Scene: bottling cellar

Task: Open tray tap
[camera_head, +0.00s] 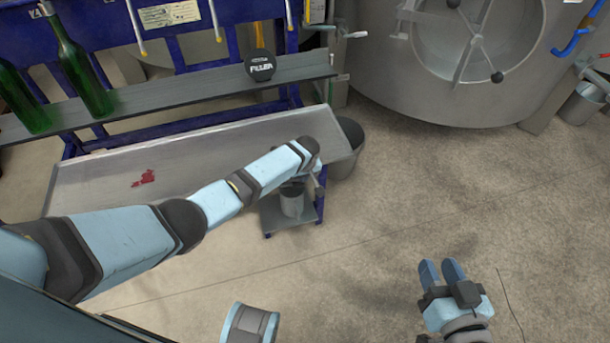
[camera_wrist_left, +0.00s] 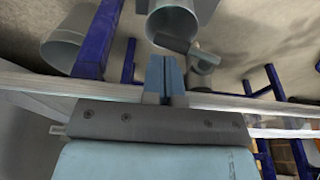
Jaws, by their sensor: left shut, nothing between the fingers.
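The metal drip tray (camera_head: 110,170) slopes below the bottle shelf, with a red stain on it. My left gripper (camera_head: 312,172) is at the tray's right front corner, partly hidden by its own wrist. In the left wrist view its blue fingers (camera_wrist_left: 165,75) are shut and empty. The tray tap (camera_wrist_left: 203,62), with a flat grey lever (camera_wrist_left: 190,47), shows just right of the fingertips; I cannot tell if they touch. A metal pot (camera_head: 292,201) stands below on a small stand.
A grey bucket (camera_head: 347,150) stands behind the tray corner. Green bottles (camera_head: 82,80) and a black round "FILLER" sign (camera_head: 260,66) are on or at the shelf (camera_head: 190,88). A large steel tank (camera_head: 400,70) is at the back right.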

